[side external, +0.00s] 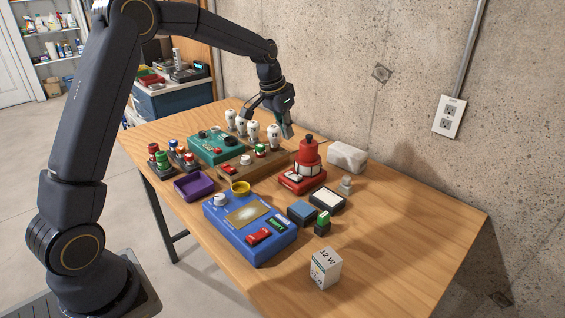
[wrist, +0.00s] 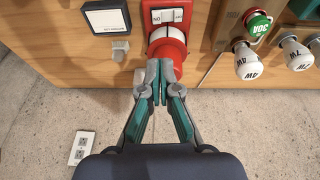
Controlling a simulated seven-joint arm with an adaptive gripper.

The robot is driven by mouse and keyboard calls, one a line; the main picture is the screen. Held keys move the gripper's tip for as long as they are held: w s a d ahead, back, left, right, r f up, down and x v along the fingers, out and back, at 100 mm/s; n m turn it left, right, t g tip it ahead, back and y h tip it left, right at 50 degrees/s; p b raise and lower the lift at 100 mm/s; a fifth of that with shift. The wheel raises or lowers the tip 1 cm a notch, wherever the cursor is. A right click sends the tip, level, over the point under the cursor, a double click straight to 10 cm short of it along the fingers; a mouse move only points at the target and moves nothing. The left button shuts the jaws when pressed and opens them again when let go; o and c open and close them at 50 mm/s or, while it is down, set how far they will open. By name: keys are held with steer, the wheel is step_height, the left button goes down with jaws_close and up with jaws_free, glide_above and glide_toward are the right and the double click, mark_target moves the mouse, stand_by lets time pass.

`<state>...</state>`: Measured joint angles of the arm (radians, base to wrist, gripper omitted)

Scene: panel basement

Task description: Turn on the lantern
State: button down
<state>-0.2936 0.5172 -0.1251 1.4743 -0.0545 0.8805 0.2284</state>
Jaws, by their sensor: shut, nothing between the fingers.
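The red lantern (side external: 308,160) stands upright on its red base toward the back of the table, with a pale band around its middle and a dark knob on top. A white rocker switch (side external: 293,177) is on the front of its base. In the wrist view, the lantern (wrist: 167,38) is at the top centre, and the white switch (wrist: 168,16) shows beyond it. My gripper (wrist: 158,68) is shut and empty, with its fingertips overlapping the near side of the lantern. I cannot tell whether they touch it. The lantern's top is partly hidden by the fingers.
A blue box (side external: 250,226), purple tray (side external: 194,186) and 12 W carton (side external: 325,268) are nearer the front. The table's right side is clear.

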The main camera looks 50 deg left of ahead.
mark_target(297, 176)
steer(key=x, duration=0.8)
steer(key=s+x, duration=0.1)
steer(key=x, duration=0.3)
steer(key=shift+w+d+f, duration=0.15)
steer(key=shift+f, duration=0.2)
steer(key=shift+d+f, duration=0.1)
steer(key=shift+f, duration=0.55)
steer(key=shift+d+f+y, duration=0.2)
steer(key=shift+f+y, duration=0.15)
steer(key=shift+y, duration=0.05)
steer(key=shift+a, duration=0.15)
steer(key=shift+a+r, duration=0.3)
steer(key=shift+a, duration=0.35)
steer(key=shift+r, duration=0.1)
